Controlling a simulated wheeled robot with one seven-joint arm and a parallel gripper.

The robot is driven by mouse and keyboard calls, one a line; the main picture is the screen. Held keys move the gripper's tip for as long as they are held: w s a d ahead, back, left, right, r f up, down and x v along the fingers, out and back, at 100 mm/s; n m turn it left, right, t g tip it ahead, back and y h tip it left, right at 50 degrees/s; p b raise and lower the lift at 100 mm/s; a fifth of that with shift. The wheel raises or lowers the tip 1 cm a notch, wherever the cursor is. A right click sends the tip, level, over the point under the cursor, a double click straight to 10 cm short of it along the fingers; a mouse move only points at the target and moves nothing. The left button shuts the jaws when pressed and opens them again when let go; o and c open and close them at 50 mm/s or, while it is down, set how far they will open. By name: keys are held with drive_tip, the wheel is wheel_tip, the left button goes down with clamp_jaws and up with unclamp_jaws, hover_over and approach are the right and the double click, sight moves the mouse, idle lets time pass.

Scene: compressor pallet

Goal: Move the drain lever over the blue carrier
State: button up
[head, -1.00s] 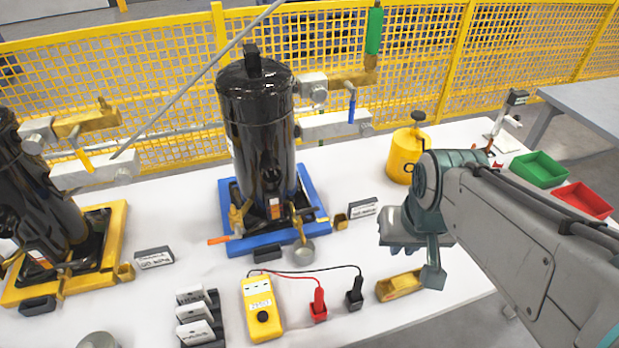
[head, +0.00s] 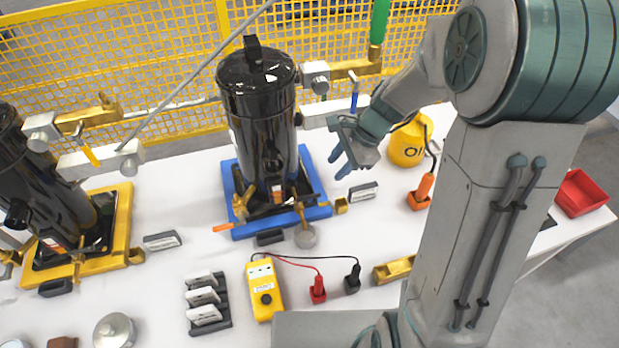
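The blue carrier (head: 312,182) is a flat frame on the white table, under a tall black compressor (head: 259,130). A small lever with an orange handle (head: 223,228) sticks out at its left front corner, beside brass fittings; it looks like the drain lever. A blue-handled lever (head: 354,96) hangs from the brass pipe valve higher up, right of the compressor.
A yellow carrier (head: 124,215) with a second black compressor stands at the left. A yellow meter (head: 265,290) with red and black leads lies in front, beside a rack of tags (head: 205,300). A yellow can (head: 408,145) stands right of my gripper. A yellow fence (head: 130,60) runs behind.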

sight(312, 197)
drive_tip(key=x, duration=1.4)
drive_tip(key=shift+w+a, duration=0.2)
drive_tip(key=shift+a, duration=0.15)
drive_tip(key=shift+d, duration=0.1)
clamp_jaws()
